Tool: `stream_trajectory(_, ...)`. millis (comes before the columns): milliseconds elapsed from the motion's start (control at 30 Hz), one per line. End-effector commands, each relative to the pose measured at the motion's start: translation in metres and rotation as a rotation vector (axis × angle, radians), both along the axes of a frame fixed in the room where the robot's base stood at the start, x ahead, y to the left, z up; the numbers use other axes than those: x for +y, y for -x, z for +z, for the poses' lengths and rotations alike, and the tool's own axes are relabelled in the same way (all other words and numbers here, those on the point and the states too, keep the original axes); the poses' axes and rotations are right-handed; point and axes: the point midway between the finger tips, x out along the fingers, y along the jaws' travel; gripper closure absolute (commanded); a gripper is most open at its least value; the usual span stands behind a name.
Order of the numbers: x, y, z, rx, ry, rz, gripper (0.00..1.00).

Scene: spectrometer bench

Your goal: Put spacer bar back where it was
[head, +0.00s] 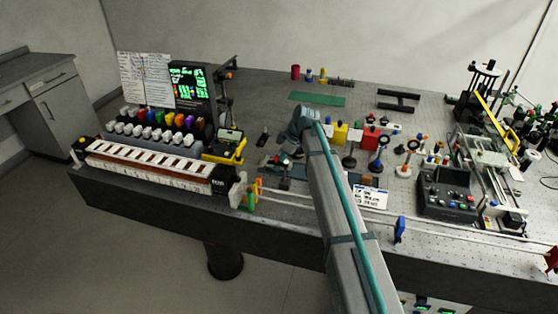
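My arm reaches up from the bottom of the head view and bends over the bench, hiding part of its middle. My gripper (277,161) is low over the bench, left of the forearm, small and dark against the grey top. Its fingers are too small to tell open from shut, and I cannot tell whether anything is between them. I cannot single out the spacer bar with certainty. A black frame of joined bars (398,100) lies flat toward the back of the bench.
A long rack (150,166) and rows of coloured-capped bottles (160,120) stand at the left. A green mat (317,99) lies at the back. Posts and coloured blocks crowd the centre right. A black control box (446,196) and rail stage (492,150) fill the right.

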Motion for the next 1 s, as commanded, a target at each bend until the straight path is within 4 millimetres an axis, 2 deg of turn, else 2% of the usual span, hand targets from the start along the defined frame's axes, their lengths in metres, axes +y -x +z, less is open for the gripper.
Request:
stream_trajectory(100, 0.0, 0.0, -0.003, 0.0, 0.0, 0.0, 0.97)
stream_trajectory(133, 0.0, 0.0, -0.003, 0.0, 0.0, 0.0, 0.44)
stream_trajectory(267, 0.0, 0.0, -0.002, 0.0, 0.0, 0.0, 0.22)
stream_trajectory(300, 0.0, 0.0, -0.002, 0.0, 0.0, 0.0, 0.2)
stream_trajectory(733, -0.002, 0.0, 0.004, -0.001, 0.0, 0.0, 0.2)
stream_trajectory(867, -0.009, 0.001, 0.018, -0.002, 0.0, -0.001, 0.2)
stream_trajectory(1000, -0.019, 0.002, 0.042, -0.003, -0.001, -0.001, 0.2)
